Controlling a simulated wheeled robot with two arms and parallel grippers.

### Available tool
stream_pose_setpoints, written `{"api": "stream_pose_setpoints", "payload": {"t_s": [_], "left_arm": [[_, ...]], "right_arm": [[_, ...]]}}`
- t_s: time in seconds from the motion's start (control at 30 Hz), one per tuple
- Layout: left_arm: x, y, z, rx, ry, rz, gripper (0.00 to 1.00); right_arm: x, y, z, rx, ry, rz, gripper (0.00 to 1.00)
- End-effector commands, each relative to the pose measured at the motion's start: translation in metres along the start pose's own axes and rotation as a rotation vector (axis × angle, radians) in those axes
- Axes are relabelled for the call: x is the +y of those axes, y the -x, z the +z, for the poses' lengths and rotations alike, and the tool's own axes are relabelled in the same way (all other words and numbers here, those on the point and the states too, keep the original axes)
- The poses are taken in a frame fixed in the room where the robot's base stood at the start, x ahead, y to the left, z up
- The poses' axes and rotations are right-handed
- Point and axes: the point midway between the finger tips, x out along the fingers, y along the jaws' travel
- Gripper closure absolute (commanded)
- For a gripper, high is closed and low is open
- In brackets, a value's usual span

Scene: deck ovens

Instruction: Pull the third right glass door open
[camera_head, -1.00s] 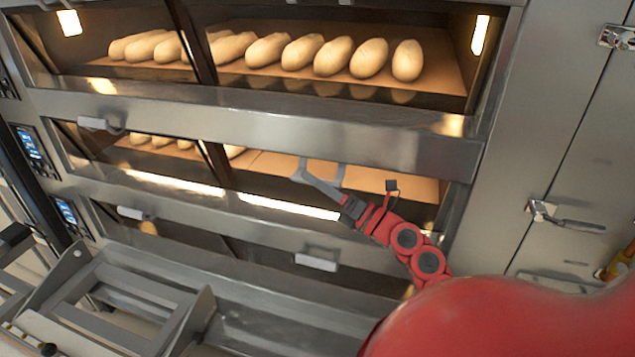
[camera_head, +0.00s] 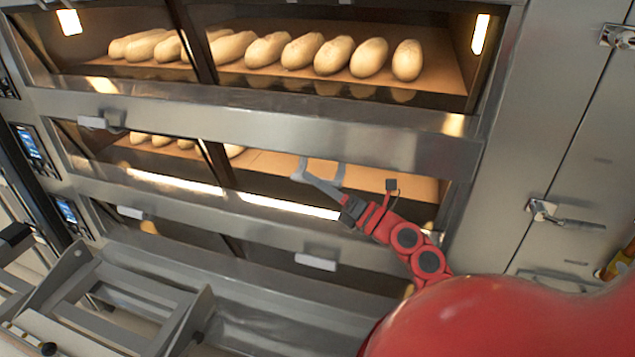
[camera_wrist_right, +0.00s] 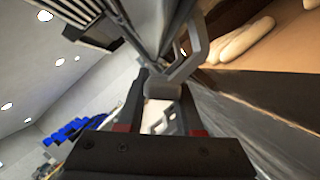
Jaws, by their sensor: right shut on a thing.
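The oven's right glass door (camera_head: 285,185) in the middle of the three deck rows in view has a lit deck behind it. My right gripper (camera_head: 318,172) is at the top of this door and shut on its grey handle, which is mostly hidden by the fingers in the head view. The right wrist view shows the handle (camera_wrist_right: 163,90) between the fingers. I cannot tell from these frames whether the door stands slightly ajar. My left gripper is not in view.
The deck above holds several pale loaves (camera_head: 320,55). Below is another door with a handle (camera_head: 316,262). A metal loading frame (camera_head: 120,300) stands at the lower left. A steel cabinet with a latch (camera_head: 565,218) stands on the right.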

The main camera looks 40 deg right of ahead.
Motion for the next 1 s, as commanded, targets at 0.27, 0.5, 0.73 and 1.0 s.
{"api": "stream_pose_setpoints", "payload": {"t_s": [0.27, 0.5, 0.73, 1.0], "left_arm": [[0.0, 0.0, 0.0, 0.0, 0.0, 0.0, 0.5], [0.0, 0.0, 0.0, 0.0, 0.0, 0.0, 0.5], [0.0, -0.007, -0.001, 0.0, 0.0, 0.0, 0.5], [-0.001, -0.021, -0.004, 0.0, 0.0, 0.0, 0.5]], "right_arm": [[0.0, 0.0, 0.0, 0.001, 0.0, -0.001, 1.0], [-0.001, 0.0, -0.001, 0.001, 0.0, -0.001, 1.0], [0.003, -0.001, 0.0, 0.004, -0.028, -0.014, 1.0], [0.009, -0.001, 0.001, 0.006, -0.125, -0.055, 1.0]]}}
